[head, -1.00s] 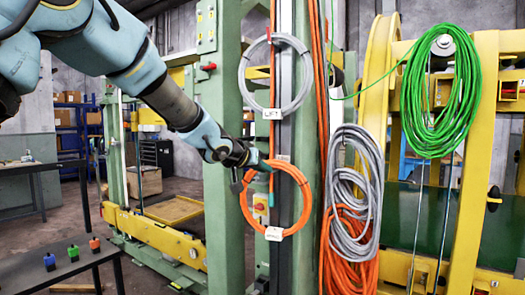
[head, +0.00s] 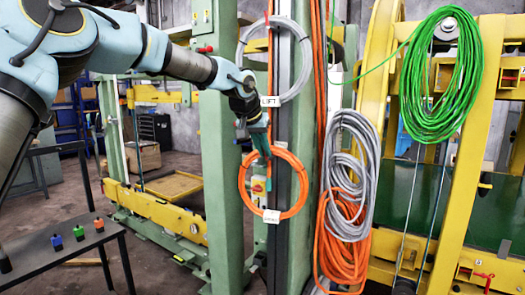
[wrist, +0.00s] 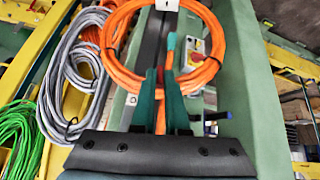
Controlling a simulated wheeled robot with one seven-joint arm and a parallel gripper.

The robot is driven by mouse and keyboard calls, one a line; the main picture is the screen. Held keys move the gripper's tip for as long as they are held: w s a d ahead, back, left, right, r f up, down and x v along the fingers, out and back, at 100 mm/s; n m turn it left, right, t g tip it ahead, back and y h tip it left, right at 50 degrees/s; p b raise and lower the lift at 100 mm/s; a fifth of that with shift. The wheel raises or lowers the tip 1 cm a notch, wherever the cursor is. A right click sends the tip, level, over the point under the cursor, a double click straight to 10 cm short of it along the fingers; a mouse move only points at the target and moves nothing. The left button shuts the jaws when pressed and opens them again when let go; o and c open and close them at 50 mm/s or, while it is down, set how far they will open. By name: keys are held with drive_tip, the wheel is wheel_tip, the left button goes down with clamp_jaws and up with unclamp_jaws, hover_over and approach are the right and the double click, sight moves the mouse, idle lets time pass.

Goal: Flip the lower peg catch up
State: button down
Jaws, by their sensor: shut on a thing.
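The lower orange cable ring (head: 243,190) hangs on the dark vertical rail, with a white tag (head: 271,216) at its bottom. It also shows in the wrist view (wrist: 112,60), which looks upside down. My gripper (head: 262,153) reaches down in front of the top of this ring. In the wrist view its teal fingers (wrist: 158,80) are close together around a small red piece (wrist: 160,74), which appears to be the lower peg catch. The fingers hide most of it, and its angle cannot be told. The peg itself is hidden.
A grey cable ring (head: 242,60) with a LIFT tag (head: 270,101) hangs just above. Grey coils (head: 345,160) and orange cables are close on the right. A green post (head: 222,150) stands on the left.

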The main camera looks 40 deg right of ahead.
drive_tip(key=shift+d+r+y, duration=0.15)
drive_tip(key=shift+d+y, duration=0.1)
drive_tip(key=shift+y, duration=0.35)
drive_tip(key=shift+w+p, duration=0.1)
drive_tip(key=shift+p, duration=0.2)
drive_tip(key=c, duration=0.9)
unclamp_jaws()
drive_tip(key=b+v, duration=0.3)
drive_tip(key=v, duration=0.7)
drive_tip(key=shift+w+r, duration=0.1)
drive_tip(key=shift+r, duration=0.35)
drive_tip(key=shift+f+b, duration=0.1)
drive_tip(key=shift+b, duration=0.25)
